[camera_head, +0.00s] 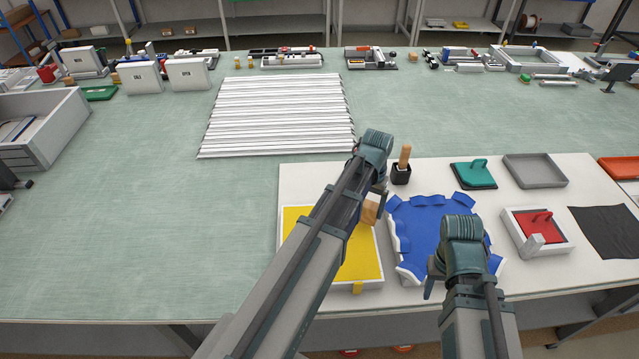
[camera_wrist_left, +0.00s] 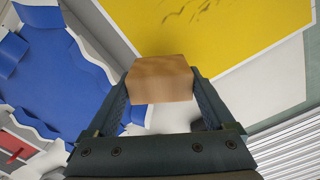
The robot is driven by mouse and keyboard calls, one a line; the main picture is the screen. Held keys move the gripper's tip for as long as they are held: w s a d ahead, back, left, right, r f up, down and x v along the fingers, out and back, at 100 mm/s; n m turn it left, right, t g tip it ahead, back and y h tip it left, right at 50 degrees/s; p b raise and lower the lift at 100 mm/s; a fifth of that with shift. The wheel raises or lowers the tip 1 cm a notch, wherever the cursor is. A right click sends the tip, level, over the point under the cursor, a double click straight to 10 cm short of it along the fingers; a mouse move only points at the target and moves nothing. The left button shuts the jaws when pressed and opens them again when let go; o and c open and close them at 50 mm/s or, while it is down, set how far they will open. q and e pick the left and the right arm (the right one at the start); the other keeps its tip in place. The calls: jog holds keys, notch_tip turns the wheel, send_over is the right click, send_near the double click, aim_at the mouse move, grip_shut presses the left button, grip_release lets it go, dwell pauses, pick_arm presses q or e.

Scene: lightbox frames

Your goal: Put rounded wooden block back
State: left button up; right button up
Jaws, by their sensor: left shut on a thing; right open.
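The wooden block (camera_head: 370,209) is light brown and shows partly behind my left arm in the head view. My left gripper (camera_wrist_left: 158,88) is shut on the block (camera_wrist_left: 160,78), which sits between its two fingers in the left wrist view. The block is above the area where the yellow-floored tray (camera_head: 365,255) and the blue-lined tray (camera_head: 415,225) meet. Dark marks show on the yellow surface in the wrist view. My right gripper (camera_head: 432,280) is open at the front edge of the blue-lined tray; its fingers are mostly hidden by its wrist.
A black holder (camera_head: 401,175) with a wooden handle stands behind the blue-lined tray. A teal-handled pad (camera_head: 473,175), an empty grey tray (camera_head: 536,171), a tray with a red block (camera_head: 538,230) and a black cloth (camera_head: 606,232) lie to the right. White slats (camera_head: 280,115) lie further back.

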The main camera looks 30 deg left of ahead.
pick_arm(q)
jog(key=w+a+r+n+p, duration=0.15)
jog(key=w+a, duration=0.25)
jog(key=a, duration=0.4)
jog(key=w+a+r+n+p, duration=0.1)
jog(key=w+a+n, duration=0.2)
jog(key=a, duration=0.5)
jog(key=w+a+r+n+p, duration=0.15)
jog(key=w+a, duration=0.25)
jog(key=a, duration=0.5)
jog(key=f+b, duration=1)
jog(key=shift+w+d+f+b, duration=0.1)
jog(key=shift+d+f+b, duration=0.05)
jog(key=shift+d+b, duration=0.2)
jog(key=shift+f, duration=0.1)
jog(key=shift+f+b, duration=0.15)
jog(key=shift+b, duration=0.15)
jog(key=o, duration=0.9)
jog(key=shift+r, duration=0.2)
